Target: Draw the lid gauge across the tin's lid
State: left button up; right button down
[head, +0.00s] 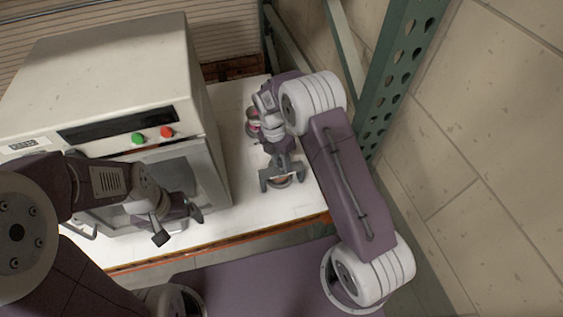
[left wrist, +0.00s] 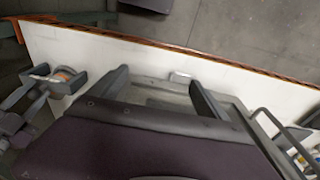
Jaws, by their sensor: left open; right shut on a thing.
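The tin (head: 284,183) stands on the white worktop near its front edge, its round top showing between the fingers of my right gripper (head: 282,178). In the left wrist view the tin (left wrist: 64,76) has a copper-orange lid, and my right gripper (left wrist: 47,88) is closed around its sides. My left gripper (head: 179,226) is open and empty in front of the cabinet door, left of the tin. Its two fingers (left wrist: 158,95) are spread apart in the left wrist view. A small pale block (left wrist: 180,77) shows between them; I cannot tell whether it is the lid gauge.
A large white cabinet (head: 110,70) with green and red buttons fills the left of the worktop (head: 240,204). A reddish tin (head: 252,124) stands behind my right gripper. A green perforated rack post (head: 400,70) rises at the right. The worktop between cabinet and tin is clear.

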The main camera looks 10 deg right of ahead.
jog(key=shift+w+r, duration=0.1)
jog(key=shift+r, duration=0.05)
jog(key=shift+s, duration=0.65)
jog(key=c, duration=1.1)
grip_release()
pick_arm(q)
jog(key=shift+s+a+r, duration=0.1)
jog(key=shift+s+r, duration=0.05)
jog(key=shift+s, duration=0.35)
pick_arm(e)
jog(key=shift+w+a, duration=0.1)
jog(key=shift+w, duration=0.05)
